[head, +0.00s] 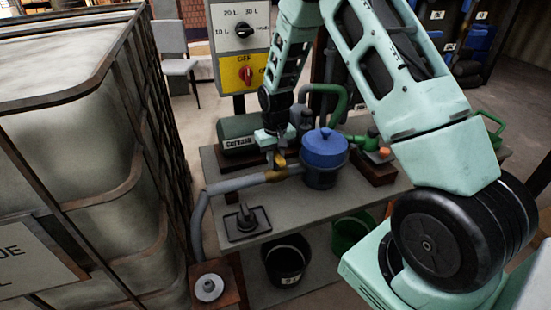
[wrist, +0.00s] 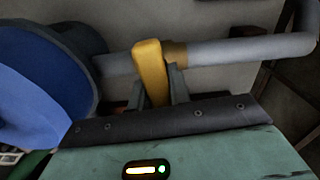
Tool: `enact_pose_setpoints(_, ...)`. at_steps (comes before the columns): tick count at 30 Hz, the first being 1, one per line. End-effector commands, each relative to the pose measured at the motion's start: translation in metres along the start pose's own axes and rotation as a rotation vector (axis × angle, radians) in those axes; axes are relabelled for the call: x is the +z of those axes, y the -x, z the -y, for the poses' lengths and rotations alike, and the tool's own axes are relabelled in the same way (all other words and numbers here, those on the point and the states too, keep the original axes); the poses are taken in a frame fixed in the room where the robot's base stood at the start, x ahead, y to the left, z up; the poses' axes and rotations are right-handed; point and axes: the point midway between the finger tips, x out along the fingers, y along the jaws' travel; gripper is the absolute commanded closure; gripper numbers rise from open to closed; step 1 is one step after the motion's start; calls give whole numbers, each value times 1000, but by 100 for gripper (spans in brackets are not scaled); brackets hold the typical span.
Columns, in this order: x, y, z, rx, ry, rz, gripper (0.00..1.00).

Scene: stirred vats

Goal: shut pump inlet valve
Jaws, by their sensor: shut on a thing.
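The pump inlet valve has a yellow lever handle (wrist: 150,70), which sits in front of a brass-coloured fitting (wrist: 174,54) on a grey pipe (wrist: 240,50). In the head view the valve (head: 278,170) is on the pipe just left of the blue-lidded pot. My gripper (wrist: 156,92) is shut on the yellow lever, with a dark finger on each side of it. In the wrist view the lever stands nearly upright, across the line of the pipe. In the head view my gripper (head: 275,150) comes down from above and partly hides the valve.
The blue-lidded pot (head: 321,147) stands close on the right of my gripper. A green motor (head: 238,136) is behind. A control panel (head: 240,45) with a red switch rises at the back. A caged tank (head: 60,130) fills the left. Buckets (head: 289,262) stand below the bench.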

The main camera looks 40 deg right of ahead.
Motion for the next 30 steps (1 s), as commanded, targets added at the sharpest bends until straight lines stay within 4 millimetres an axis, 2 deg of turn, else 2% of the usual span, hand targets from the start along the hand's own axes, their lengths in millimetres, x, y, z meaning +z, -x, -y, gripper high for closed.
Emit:
enact_pose_setpoints(9,-1,1,0,0,-99,-3,100)
enact_pose_setpoints(24,-1,1,0,0,-116,-4,100)
enact_pose_setpoints(25,-1,1,0,-1,-117,-4,72)
enact_pose_setpoints(26,-1,1,0,0,-116,-3,64)
enact_pose_setpoints(27,-1,1,0,0,-116,-3,59)
enact_pose_setpoints(30,-1,1,0,0,-115,-2,59)
